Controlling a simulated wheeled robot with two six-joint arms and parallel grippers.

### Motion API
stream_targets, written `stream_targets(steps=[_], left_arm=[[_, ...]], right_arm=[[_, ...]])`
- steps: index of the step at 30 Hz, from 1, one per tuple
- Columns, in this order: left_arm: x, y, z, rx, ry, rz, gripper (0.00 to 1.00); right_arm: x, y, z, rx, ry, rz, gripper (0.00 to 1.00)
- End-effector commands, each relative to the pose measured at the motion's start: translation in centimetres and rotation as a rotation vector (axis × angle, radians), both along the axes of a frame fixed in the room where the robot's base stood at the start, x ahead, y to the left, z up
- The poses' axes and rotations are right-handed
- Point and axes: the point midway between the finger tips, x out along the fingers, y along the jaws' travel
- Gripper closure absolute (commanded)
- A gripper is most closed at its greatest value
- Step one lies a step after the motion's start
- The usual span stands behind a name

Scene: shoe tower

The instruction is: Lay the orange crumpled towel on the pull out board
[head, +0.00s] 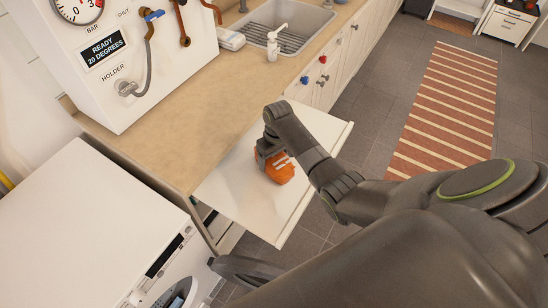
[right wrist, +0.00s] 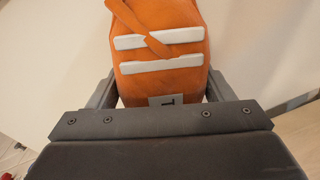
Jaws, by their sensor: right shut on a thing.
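The orange crumpled towel (head: 281,169) shows in the head view just over the white pull-out board (head: 235,188). In the right wrist view the towel (right wrist: 160,50) is orange with two white stripes, a folded strip and a small label. My right gripper (head: 270,158) is shut on the towel, with a finger on each side of it. My left gripper is not in view.
The wooden counter (head: 190,120) borders the board on its far side. A white washing machine (head: 90,220) stands at the left. A white boiler panel (head: 130,60) and a sink (head: 290,25) are behind. Bare board lies around the towel.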

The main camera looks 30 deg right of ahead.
Motion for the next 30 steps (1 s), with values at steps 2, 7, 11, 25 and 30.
stream_targets(steps=[2,7,11,25,30], left_arm=[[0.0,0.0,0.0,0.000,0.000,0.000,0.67],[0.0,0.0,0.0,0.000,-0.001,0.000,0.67],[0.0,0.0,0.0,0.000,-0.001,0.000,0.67],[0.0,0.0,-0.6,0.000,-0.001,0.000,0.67],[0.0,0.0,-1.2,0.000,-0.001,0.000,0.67]], right_arm=[[0.0,0.0,-0.1,0.000,0.000,0.000,0.19],[0.0,0.0,-0.1,0.000,0.000,0.000,0.04],[0.0,0.0,-0.1,0.000,0.000,0.000,0.04],[0.1,-0.3,4.2,-0.001,-0.005,0.001,0.04],[0.1,-0.5,7.5,-0.001,-0.005,0.001,0.04]])
